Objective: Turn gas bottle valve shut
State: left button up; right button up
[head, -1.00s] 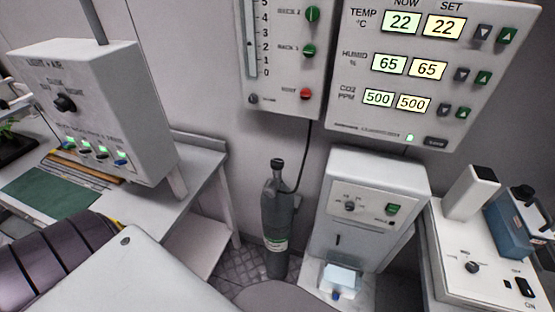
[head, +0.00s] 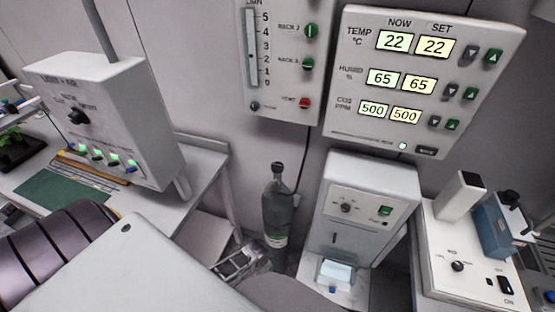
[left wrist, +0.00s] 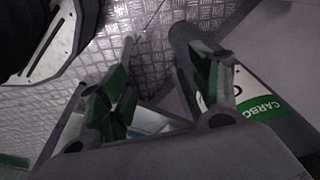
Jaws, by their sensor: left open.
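The grey gas bottle (head: 276,212) stands upright on the floor between the left bench and the white cabinet. Its dark valve knob (head: 277,167) is on top, and a thin black hose runs up from the neck to the wall. My left gripper (head: 242,258) is low, to the left of the bottle's lower body, well below the valve. In the left wrist view my left gripper (left wrist: 165,50) is open and empty, with green pads. The bottle's label (left wrist: 262,106) shows behind its right finger; the valve is not visible there. My right gripper is not in view.
The left bench (head: 205,170) and its leg stand close to the left gripper. The white cabinet (head: 368,185) is just right of the bottle. Control panels (head: 425,90) hang on the wall above. Patterned metal floor (left wrist: 180,15) shows in the left wrist view.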

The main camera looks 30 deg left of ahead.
pick_arm(q)
jog(key=w+d+r+m+p, duration=0.1)
jog(key=w+d+r, duration=0.15)
jog(key=r, duration=0.55)
jog(key=w+d+r+m+p, duration=0.15)
jog(key=w+r, duration=0.25)
jog(key=r, duration=0.5)
notch_tip(320, 180, up, 41)
jog(key=m+g+p, duration=0.2)
jog(key=m+p, duration=0.3)
jog(key=m, duration=0.8)
send_over(278, 166)
jog(key=shift+a+f, duration=0.1)
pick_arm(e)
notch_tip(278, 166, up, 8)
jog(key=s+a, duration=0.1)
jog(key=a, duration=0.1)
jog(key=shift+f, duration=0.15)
pick_arm(q)
jog(key=shift+f, duration=0.1)
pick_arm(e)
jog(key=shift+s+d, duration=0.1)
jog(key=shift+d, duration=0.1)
pick_arm(q)
notch_tip(278, 166, down, 12)
jog(key=shift+r, duration=0.2)
jog(key=shift+f, duration=1.05)
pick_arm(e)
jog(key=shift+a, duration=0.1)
